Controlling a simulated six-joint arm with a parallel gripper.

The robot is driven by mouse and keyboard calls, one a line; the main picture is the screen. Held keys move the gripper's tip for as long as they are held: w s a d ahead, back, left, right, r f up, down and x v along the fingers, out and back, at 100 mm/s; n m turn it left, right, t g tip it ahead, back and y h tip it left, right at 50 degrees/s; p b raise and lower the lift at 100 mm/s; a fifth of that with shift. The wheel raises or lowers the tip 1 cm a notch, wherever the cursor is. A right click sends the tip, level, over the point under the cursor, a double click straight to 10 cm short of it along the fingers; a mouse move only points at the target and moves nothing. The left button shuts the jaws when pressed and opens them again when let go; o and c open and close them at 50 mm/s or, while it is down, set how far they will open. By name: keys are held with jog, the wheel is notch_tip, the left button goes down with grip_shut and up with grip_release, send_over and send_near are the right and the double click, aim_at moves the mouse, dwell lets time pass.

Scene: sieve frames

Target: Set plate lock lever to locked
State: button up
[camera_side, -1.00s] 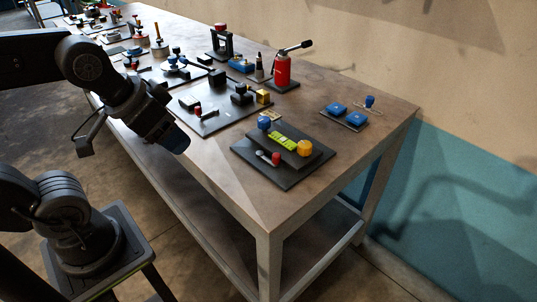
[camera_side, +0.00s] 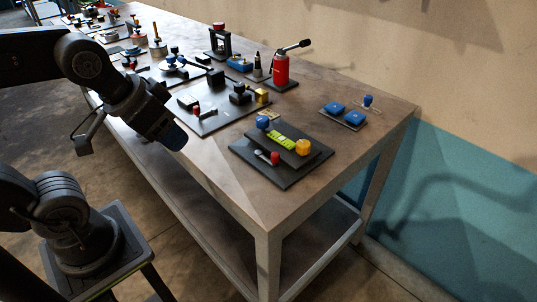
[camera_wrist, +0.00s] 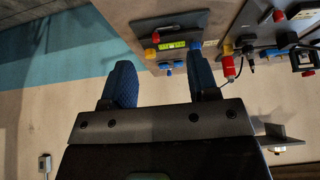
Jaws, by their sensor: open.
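A black plate fixture (camera_side: 285,180) lies near the table's front corner. It carries a blue knob (camera_side: 263,122), a yellow-green strip (camera_side: 282,140), an orange knob (camera_side: 303,147) and a short lever with a pale ball end (camera_side: 259,153) beside a red knob (camera_side: 275,158). I cannot tell for sure which part is the plate lock lever, or its setting. The fixture also shows at the top of the wrist view (camera_wrist: 190,20). My gripper (camera_wrist: 162,75) has its two blue fingers spread, with nothing between them. In the side view my gripper (camera_side: 176,138) hangs left of the fixture, apart from it.
Behind the fixture lies another dark plate (camera_side: 205,126) with a red-ended lever (camera_side: 197,110) and black blocks. A red bottle (camera_side: 281,70) with a black handle stands beyond. Blue pads (camera_side: 345,113) lie at the right. Bare tabletop surrounds the fixture's front edge.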

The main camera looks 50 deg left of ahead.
jog(key=w+r+n+g, duration=0.1)
jog(key=w, duration=0.2)
jog(key=w+n+g, duration=0.1)
jog(key=w, duration=0.3)
jog(key=w+d+r+n, duration=0.1)
jog(key=w+n, duration=0.1)
jog(key=w, duration=0.1)
jog(key=shift+w+r+g, duration=0.3)
jog(key=shift+w+g, duration=0.1)
jog(key=shift+c, duration=0.4)
jog(key=n+g, duration=0.3)
jog(key=n, duration=0.2)
send_over(275, 154)
notch_tip(275, 154, down, 5)
notch_tip(275, 154, down, 14)
jog(key=shift+r, duration=0.15)
jog(key=shift+c, duration=0.2)
grip_shut()
